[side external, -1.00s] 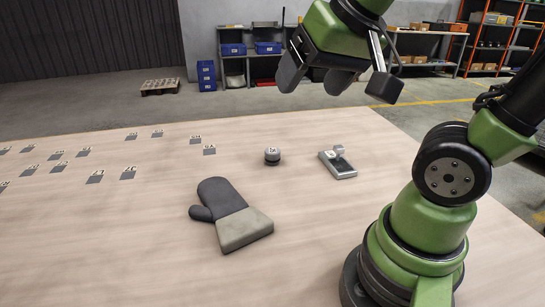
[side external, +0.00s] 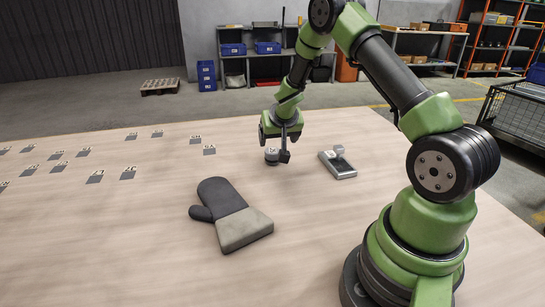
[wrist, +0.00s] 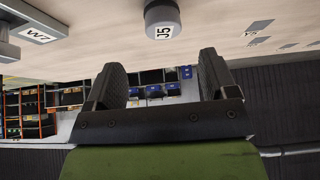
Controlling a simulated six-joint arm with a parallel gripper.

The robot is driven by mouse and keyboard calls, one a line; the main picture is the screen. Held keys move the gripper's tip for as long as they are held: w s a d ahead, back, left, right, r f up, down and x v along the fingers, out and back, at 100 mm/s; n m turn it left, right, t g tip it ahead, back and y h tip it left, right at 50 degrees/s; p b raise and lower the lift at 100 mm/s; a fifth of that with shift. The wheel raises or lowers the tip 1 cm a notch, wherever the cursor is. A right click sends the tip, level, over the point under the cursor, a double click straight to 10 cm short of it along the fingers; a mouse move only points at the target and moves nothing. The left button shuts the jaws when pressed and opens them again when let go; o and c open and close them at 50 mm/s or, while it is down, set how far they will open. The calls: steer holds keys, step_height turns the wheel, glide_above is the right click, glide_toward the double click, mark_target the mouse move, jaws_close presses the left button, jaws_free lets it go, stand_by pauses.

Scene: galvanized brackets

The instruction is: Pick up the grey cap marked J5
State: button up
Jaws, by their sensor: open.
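The grey cap marked J5 (wrist: 162,24) shows at the top middle of the wrist view, beyond my fingertips and roughly in line with the gap between them. In the side external view the cap (side external: 271,157) stands on the table, partly hidden by my gripper. My gripper (side external: 281,147) is low over the table right at the cap. In the wrist view my gripper (wrist: 160,72) has its two dark fingers apart with nothing between them. I cannot tell whether a finger touches the cap.
A metal piece marked W7 (wrist: 36,36) lies near the cap; the side external view shows it as a grey tray-like block (side external: 342,170). A dark oven mitt (side external: 224,200) with a pale cuff lies in front. Several small labelled plates (side external: 97,178) lie at the left.

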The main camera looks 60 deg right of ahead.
mark_target(273, 152)
steer(key=x, duration=0.3)
steer(key=shift+w+d+f, duration=0.15)
steer(key=shift+f, duration=0.2)
steer(key=f, duration=0.1)
steer(key=w+f, duration=0.1)
steer(key=f, duration=0.1)
steer(key=shift+w+d, duration=0.1)
steer(key=shift+d, duration=0.15)
steer(key=shift+x, duration=0.95)
steer(key=c, duration=1.1)
steer(key=shift+o, duration=0.2)
steer(key=shift+r, duration=0.1)
